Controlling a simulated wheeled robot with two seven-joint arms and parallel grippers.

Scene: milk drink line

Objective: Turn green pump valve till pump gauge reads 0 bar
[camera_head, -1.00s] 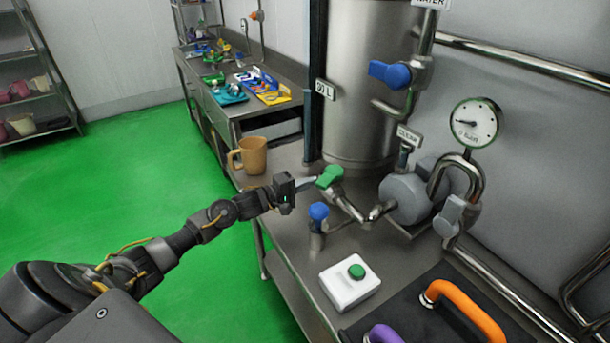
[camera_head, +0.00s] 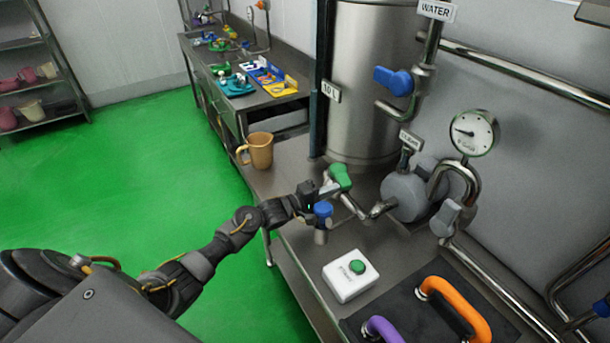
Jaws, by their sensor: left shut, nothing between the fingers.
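The green valve handle (camera_head: 341,177) sits on a metal pipe in front of the steel tank, its long side running down to the right. My left gripper (camera_head: 328,189) is shut and empty, with its fingertips right at the handle's lower left side. I cannot tell whether they touch it. The round white pump gauge (camera_head: 472,133) is on the right, above the curved pipe. Its needle points left; the numbers are too small to read. The grey pump (camera_head: 405,196) is below the gauge. My right gripper is out of view.
A blue handle (camera_head: 323,209) stands close below my left gripper. Another blue valve handle (camera_head: 393,80) is higher up by the WATER label. A white box with a green button (camera_head: 351,276) and orange handle (camera_head: 456,307) are nearer. A tan jug (camera_head: 257,151) stands left.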

